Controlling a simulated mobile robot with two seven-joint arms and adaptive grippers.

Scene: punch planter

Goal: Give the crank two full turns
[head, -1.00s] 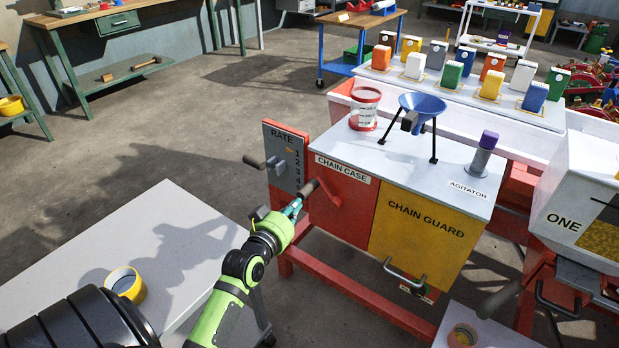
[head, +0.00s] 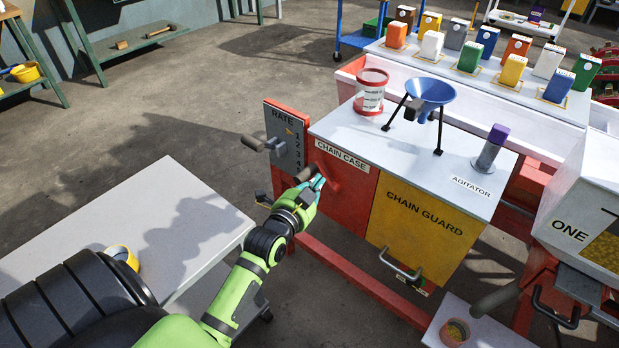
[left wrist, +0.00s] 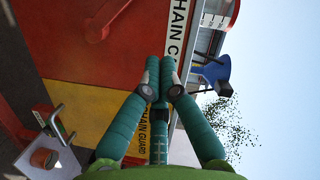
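The crank is on the red chain case front. Its red arm (head: 334,186) carries a dark brown handle (head: 305,174) that sticks out toward me. My left gripper (head: 319,182) is right beside the handle in the head view and overlaps the arm there. In the left wrist view the teal fingertips (left wrist: 161,68) come together with no handle between them. My right gripper is not in view.
The RATE panel (head: 285,130) with its lever (head: 253,143) stands close left of the crank. The yellow chain guard (head: 408,240) with a bar handle is to the right. A blue funnel (head: 431,92) and red-white tub (head: 370,92) stand on top. A grey table (head: 170,215) is at left.

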